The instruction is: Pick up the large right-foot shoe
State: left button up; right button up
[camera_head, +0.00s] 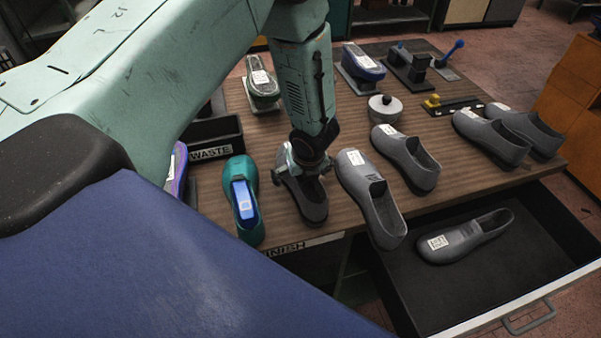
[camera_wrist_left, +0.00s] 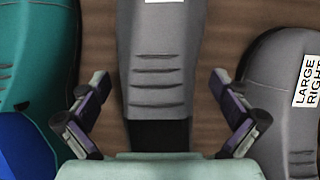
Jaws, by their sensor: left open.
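My left gripper (camera_head: 306,163) is open. It points down over a grey shoe (camera_head: 313,205) on the bench. In the left wrist view the two fingers (camera_wrist_left: 159,82) stand apart, either side of this grey shoe (camera_wrist_left: 158,65); its label is cut off at the top edge. The shoe to its right carries a label reading LARGE RIGHT (camera_wrist_left: 285,70). It appears to be the grey shoe (camera_head: 375,203) just right of my gripper in the head view. The gripper holds nothing. My right gripper is not in view.
A teal shoe (camera_head: 241,178) with a blue insert lies left of the gripper. More grey shoes (camera_head: 405,160) stand to the right. An open drawer (camera_head: 470,290) holds another grey shoe (camera_head: 465,238). A WASTE bin (camera_head: 213,140) and several tools (camera_head: 410,65) stand on the wooden bench (camera_head: 270,140).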

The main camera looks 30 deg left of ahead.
pick_arm(q)
jog(key=shift+a, duration=0.1)
jog(key=shift+c, duration=0.3)
jog(key=shift+c, duration=0.8)
jog(key=c, duration=1.3)
notch_tip(320, 180, up, 10)
jog(key=shift+p, duration=1.05)
jog(key=shift+w, duration=0.15)
jog(key=b, duration=0.2)
jog(key=w+b, duration=0.1)
jog(key=shift+d+f+b, duration=0.15)
jog(key=shift+d+b, duration=0.1)
jog(key=shift+b, duration=0.15)
jog(key=shift+d+b, duration=0.25)
jog(key=shift+b, duration=0.4)
jog(key=shift+w+d+r, duration=0.1)
jog(key=shift+r, duration=0.15)
